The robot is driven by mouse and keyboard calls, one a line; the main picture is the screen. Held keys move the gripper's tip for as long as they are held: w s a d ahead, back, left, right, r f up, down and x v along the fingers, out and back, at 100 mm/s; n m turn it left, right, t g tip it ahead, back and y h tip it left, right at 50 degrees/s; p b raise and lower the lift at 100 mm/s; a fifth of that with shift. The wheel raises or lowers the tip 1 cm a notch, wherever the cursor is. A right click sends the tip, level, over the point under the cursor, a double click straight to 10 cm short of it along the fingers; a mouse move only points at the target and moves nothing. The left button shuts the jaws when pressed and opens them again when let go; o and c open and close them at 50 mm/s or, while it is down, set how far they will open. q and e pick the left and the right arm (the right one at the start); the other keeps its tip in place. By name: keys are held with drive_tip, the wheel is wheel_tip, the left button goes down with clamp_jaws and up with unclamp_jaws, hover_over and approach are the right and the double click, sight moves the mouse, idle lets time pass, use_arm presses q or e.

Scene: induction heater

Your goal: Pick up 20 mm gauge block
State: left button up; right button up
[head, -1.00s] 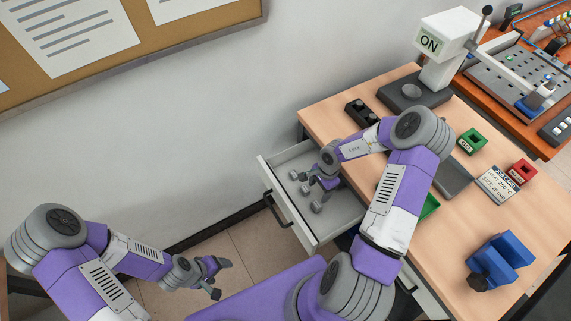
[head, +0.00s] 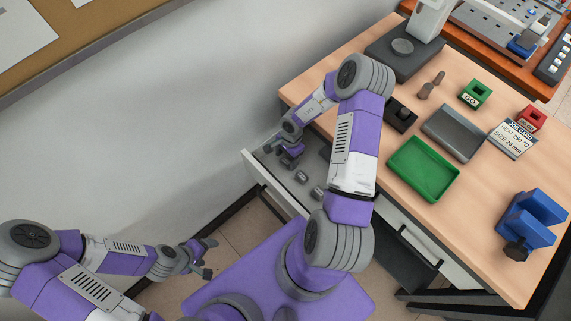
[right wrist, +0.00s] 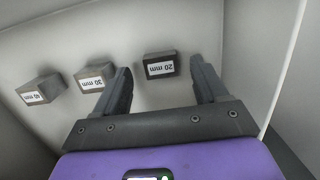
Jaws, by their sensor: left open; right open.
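The 20 mm gauge block (right wrist: 160,66) is a small dark grey block with a white "20 mm" label, lying in the drawer. In the right wrist view it sits in the gap between the open fingers of my right gripper (right wrist: 160,74), apart from both. In the head view my right gripper (head: 290,157) is over the far left part of the open drawer (head: 268,182), and the 20 mm block cannot be made out there. My left gripper (head: 207,259) is open and empty, away from the desk at lower left.
The 30 mm block (right wrist: 95,76) lies close outside one finger, with the 40 mm block (right wrist: 38,90) beyond. The drawer walls are near. On the desk are a green tray (head: 423,168), a grey plate (head: 455,133), a blue vise (head: 530,222) and a job card (head: 513,138).

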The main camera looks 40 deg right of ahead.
drive_tip(key=shift+a+f, duration=0.1)
drive_tip(key=shift+f, duration=0.7)
drive_tip(key=shift+r, duration=0.1)
drive_tip(key=c, duration=1.2)
